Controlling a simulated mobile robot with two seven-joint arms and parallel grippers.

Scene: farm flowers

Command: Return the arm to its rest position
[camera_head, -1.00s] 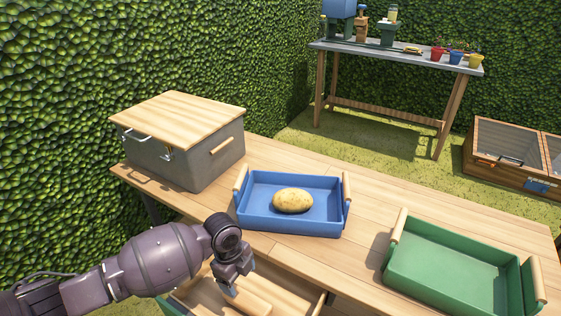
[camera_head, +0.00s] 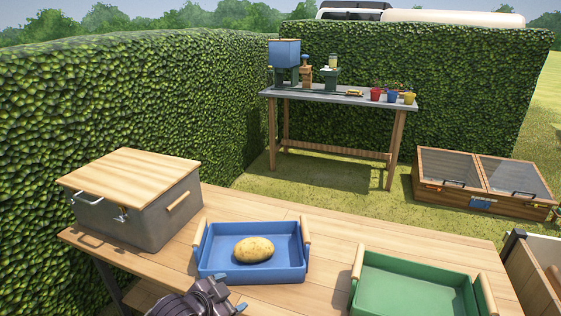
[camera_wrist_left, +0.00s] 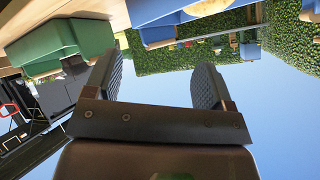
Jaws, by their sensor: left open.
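My left gripper (camera_head: 236,309) shows at the bottom edge of the head view, in front of the blue tray, with most of the arm out of frame. In the left wrist view its two fingers (camera_wrist_left: 160,85) stand wide apart with nothing between them. A potato (camera_head: 254,249) lies in the blue tray (camera_head: 214,273) on the wooden table. An empty green tray (camera_head: 415,290) stands to its right. My right gripper is not in view.
A grey box with a wooden lid (camera_head: 135,198) stands at the table's left end. Beyond the table are a workbench (camera_head: 345,98) with pots and tools, and a cold frame (camera_head: 484,181) on the grass. Hedges (camera_head: 120,105) border the left and back.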

